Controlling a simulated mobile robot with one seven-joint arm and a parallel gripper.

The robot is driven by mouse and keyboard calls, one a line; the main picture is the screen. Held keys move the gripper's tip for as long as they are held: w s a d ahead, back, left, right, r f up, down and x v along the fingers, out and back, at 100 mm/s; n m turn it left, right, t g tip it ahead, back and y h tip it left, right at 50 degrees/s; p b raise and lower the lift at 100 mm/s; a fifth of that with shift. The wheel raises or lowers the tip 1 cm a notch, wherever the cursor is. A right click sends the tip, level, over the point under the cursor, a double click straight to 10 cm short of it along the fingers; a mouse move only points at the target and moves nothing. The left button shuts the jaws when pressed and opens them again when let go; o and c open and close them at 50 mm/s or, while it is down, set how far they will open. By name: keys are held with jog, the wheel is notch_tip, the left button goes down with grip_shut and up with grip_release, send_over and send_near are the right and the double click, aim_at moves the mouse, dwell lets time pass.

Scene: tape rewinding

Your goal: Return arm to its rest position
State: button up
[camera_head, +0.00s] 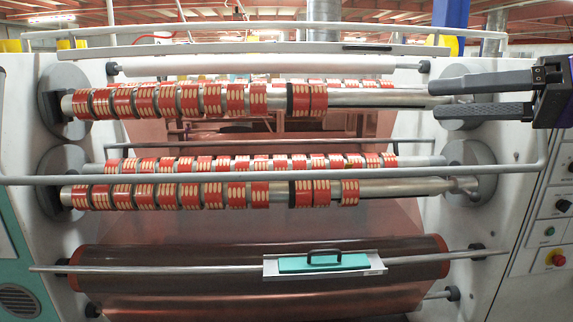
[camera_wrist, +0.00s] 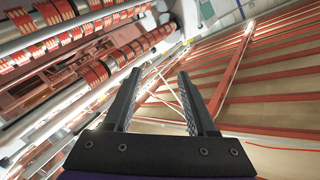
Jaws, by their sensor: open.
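My gripper (camera_head: 432,100) enters from the right edge in the head view, with its two dark fingers pointing left. They are apart, with nothing between them. The fingers appear in front of the right end of the upper metal shaft (camera_head: 372,98); the gap in depth is hard to judge. In the wrist view my gripper (camera_wrist: 157,88) also shows open and empty, with the ceiling (camera_wrist: 265,85) beyond it. Red and cream tape rolls (camera_head: 211,98) sit in a row along the upper shaft. More tape rolls (camera_head: 181,194) line the lower shafts.
A long horizontal rail (camera_head: 250,180) crosses in front of the machine. A teal block with a black handle (camera_head: 322,262) sits at the wide lower roller (camera_head: 170,257). A control panel with buttons (camera_head: 553,232) is at the right. Round end discs (camera_head: 67,90) flank the shafts.

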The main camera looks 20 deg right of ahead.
jog(key=w+a+f+g+h+p, duration=0.1)
jog(key=a+f+h, duration=0.15)
jog(key=a, duration=0.35)
jog(key=w+a+f+g+h, duration=0.1)
jog(key=a+f+g+h, duration=0.15)
jog(key=a, duration=0.35)
jog(key=a+f+g+h+p, duration=0.1)
jog(key=a+f+g+h, duration=0.1)
jog(key=f, duration=0.8)
jog(key=a+f+g+h, duration=0.2)
jog(key=a+f, duration=0.2)
jog(key=f, duration=0.5)
jog(key=shift+w+a+f+h+p, duration=0.35)
jog(key=shift+h+p, duration=0.05)
